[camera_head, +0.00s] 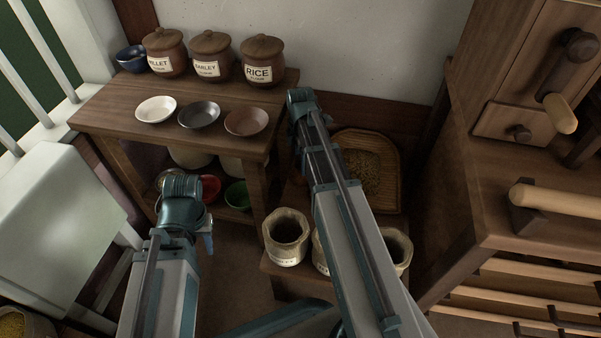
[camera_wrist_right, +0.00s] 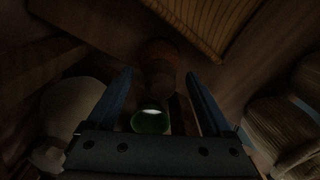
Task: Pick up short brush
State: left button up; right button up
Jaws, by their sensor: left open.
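My right gripper (camera_wrist_right: 160,85) shows in the right wrist view with its two fingers spread apart and nothing clamped. Between and beyond the fingers is a dim brown upright shape (camera_wrist_right: 160,62). It may be the short brush, but the view is too dark to tell, and I cannot judge how far it is from the fingers. In the head view my right arm reaches towards the back corner and its fingers are hidden. My left gripper (camera_head: 200,235) is mostly hidden by its wrist, in front of the low shelf. No brush is clearly visible in the head view.
A wooden table (camera_head: 115,105) holds labelled jars and bowls. Red (camera_head: 209,190) and green (camera_head: 237,195) bowls sit below it. Sacks (camera_head: 286,236) and a woven basket (camera_head: 372,165) flank my right arm. A wooden cabinet (camera_head: 470,215) stands at right, a white seat (camera_head: 60,215) at left.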

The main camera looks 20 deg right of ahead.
grip_shut()
jog(key=shift+r, duration=0.15)
dwell(0.5)
notch_tip(320, 180, up, 2)
jog(key=shift+r+p, duration=0.1)
jog(key=shift+p, duration=1.1)
jog(key=shift+s+r+p, duration=0.15)
jog(key=shift+r+p, duration=0.7)
jog(key=shift+p, duration=0.05)
jog(key=s+a, duration=0.2)
jog(key=s, duration=0.5)
jog(key=s+a, duration=0.3)
jog(key=s, duration=0.5)
jog(key=shift+r+p, duration=0.4)
jog(key=shift+a, duration=0.1)
